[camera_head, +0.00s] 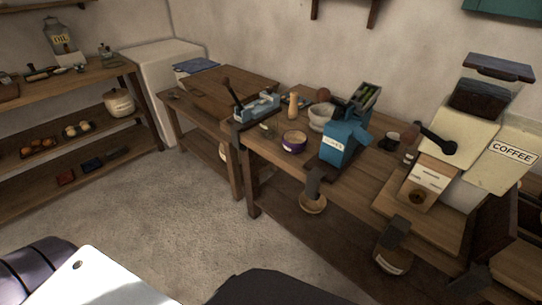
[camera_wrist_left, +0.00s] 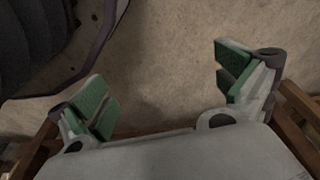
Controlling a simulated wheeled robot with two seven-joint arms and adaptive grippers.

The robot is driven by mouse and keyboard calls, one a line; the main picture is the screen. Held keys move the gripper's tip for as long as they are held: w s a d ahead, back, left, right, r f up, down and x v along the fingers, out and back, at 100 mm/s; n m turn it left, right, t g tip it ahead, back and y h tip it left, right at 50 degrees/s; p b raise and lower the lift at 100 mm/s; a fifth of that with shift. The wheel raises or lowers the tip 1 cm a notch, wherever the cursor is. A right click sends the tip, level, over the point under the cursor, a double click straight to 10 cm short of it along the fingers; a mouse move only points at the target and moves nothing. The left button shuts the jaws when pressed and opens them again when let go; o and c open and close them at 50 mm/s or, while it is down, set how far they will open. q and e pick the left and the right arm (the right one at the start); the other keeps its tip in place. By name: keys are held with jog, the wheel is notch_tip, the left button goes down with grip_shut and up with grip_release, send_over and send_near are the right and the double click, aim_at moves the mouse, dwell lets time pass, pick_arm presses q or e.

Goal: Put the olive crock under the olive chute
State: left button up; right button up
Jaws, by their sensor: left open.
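A blue machine (camera_head: 343,142) with a white label too small to read stands on the long wooden table. A dark chute (camera_head: 313,182) hangs at the table's front edge below it, with a round brown vessel (camera_head: 313,204) beneath. A lidded beige crock (camera_head: 118,102) with a label is on the left shelf; a purple labelled pot (camera_head: 294,142) is left of the blue machine. I cannot tell which vessel is the olive crock. My left gripper (camera_wrist_left: 168,88) is open and empty above the floor in the left wrist view. My right gripper is not in view.
A cream coffee machine (camera_head: 465,125) stands at the right, with a second dark chute (camera_head: 394,232) and a labelled jar (camera_head: 391,261) below it. A wooden shelf unit (camera_head: 70,117) is at the left. The floor (camera_head: 190,196) between is clear.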

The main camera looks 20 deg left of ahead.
pick_arm(q)
jog(key=w+d+r+t+h+p, duration=0.2)
jog(key=w+r+t, duration=0.6)
jog(key=w+r, duration=1.45)
jog(key=w+a+r+t+p, duration=0.1)
jog(key=w+r+t, duration=0.2)
jog(key=r, duration=1)
jog(key=w+a+r+n+t+y+p, duration=0.1)
jog(key=w+r+t, duration=0.3)
jog(key=r, duration=0.9)
jog(key=shift+w+a+n+t+p, duration=0.3)
jog(key=shift+w+a+p, duration=0.3)
jog(key=shift+w+p, duration=0.05)
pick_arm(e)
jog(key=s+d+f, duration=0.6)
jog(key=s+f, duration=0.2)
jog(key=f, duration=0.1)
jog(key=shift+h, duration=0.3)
pick_arm(q)
jog(key=shift+r, duration=0.1)
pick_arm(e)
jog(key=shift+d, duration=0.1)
